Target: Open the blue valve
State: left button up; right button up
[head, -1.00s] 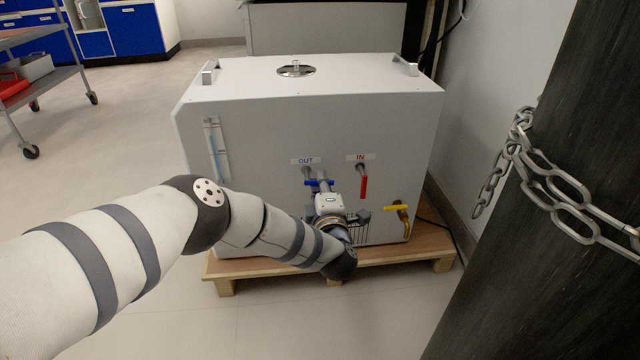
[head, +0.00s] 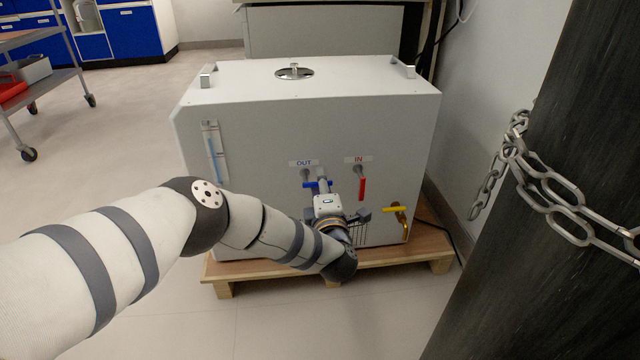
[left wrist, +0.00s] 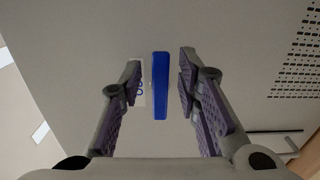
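The blue valve handle (head: 311,184) is on the front of a white box-shaped distiller (head: 262,130), under the OUT label (head: 303,163). It lies crosswise there and is partly hidden by my left gripper (head: 323,187). In the left wrist view the blue handle (left wrist: 161,100) is a narrow bar between the two fingers of my left gripper (left wrist: 160,72). The fingers are apart, with a visible gap on each side of the handle. I cannot tell how deep the handle sits between them. My right gripper is in neither view.
A red valve handle (head: 362,189) hangs down under the IN label (head: 358,159). A yellow-handled tap (head: 396,209) is at the lower right. The distiller stands on a wooden pallet (head: 405,258). A dark pillar (head: 545,230) with a chain (head: 568,194) stands at right.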

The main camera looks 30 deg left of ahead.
pick_arm(q)
jog(key=shift+s, duration=0.1)
jog(key=v, duration=1.2)
jog(key=shift+a, duration=0.1)
